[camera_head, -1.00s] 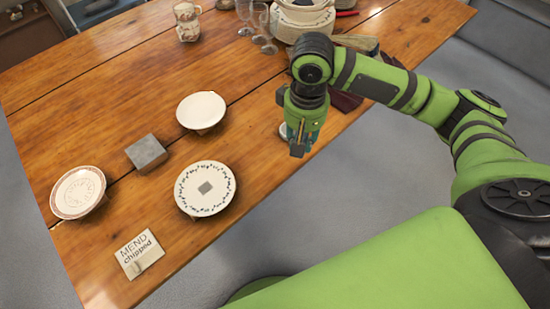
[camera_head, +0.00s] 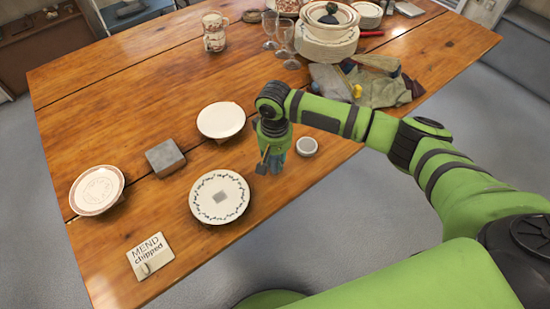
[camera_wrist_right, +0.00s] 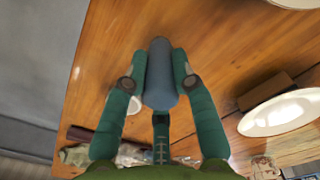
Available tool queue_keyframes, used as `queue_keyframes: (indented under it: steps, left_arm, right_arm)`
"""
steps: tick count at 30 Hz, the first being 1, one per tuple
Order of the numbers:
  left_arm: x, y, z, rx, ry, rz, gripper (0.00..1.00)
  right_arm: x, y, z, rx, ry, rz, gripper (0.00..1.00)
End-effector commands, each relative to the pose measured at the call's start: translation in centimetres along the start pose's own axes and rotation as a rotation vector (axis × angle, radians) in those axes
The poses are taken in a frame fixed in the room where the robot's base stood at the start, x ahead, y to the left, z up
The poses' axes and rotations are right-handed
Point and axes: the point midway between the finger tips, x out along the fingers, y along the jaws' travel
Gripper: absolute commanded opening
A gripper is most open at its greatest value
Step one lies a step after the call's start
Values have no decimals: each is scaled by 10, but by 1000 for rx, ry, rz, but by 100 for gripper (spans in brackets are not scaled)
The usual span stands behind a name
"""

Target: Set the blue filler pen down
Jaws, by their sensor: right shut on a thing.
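My right gripper (camera_head: 270,165) is over the table (camera_head: 150,95), just right of the plate with the dark floral rim (camera_head: 220,197). In the right wrist view, my right gripper (camera_wrist_right: 159,82) is shut on the blue filler pen (camera_wrist_right: 160,75), a blue-grey cylinder between its green fingers. The pen is hard to make out in the head view, and I cannot tell whether it touches the table. My left gripper is not in view.
A plain white plate (camera_head: 221,120), a grey block (camera_head: 165,158) and a brown-rimmed plate (camera_head: 97,190) stand to the left. A small round white dish (camera_head: 307,146) is right of the gripper. A "MEND chipped" card (camera_head: 150,256) lies near the front edge. Glasses and stacked china are behind.

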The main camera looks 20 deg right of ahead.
Motion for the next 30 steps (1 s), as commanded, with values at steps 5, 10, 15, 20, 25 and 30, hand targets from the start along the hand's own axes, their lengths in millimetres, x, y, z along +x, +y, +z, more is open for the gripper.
queue_keyframes:
  steps: [5,10,15,20,25,30]
  left_arm:
    - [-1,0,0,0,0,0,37]
    - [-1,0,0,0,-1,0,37]
    - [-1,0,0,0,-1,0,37]
    - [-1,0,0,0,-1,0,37]
    - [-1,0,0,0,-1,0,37]
    - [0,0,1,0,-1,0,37]
  right_arm:
    - [8,0,0,-1,1,-1,0]
    - [8,0,0,-1,1,-1,0]
    - [11,0,0,-2,1,0,43]
    - [11,0,0,-1,1,0,50]
    - [10,0,0,-1,1,0,50]
    - [-1,0,0,-1,3,-2,50]
